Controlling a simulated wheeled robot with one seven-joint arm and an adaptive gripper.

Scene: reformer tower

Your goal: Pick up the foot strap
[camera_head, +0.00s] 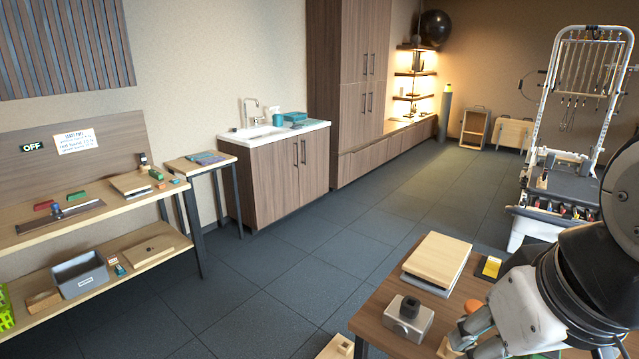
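My gripper (468,335) is at the lower right, low over the near wooden table (385,298). Its grey fingertips are partly hidden by the gripper body, and I cannot tell whether they are open or shut. A small tan piece shows beside the fingers; I cannot tell whether it is held. I cannot pick out a foot strap for certain. A white reformer tower (548,95) stands at the right, with several straps or springs hanging from its frame and small coloured pieces along its front edge.
The near table holds a grey metal block (408,319), a stacked wooden board (437,260) and a yellow-and-black item (488,268). A two-level wooden bench (90,232) with a grey bin (80,276) and a sink cabinet (278,182) line the left wall. Open dark floor lies between.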

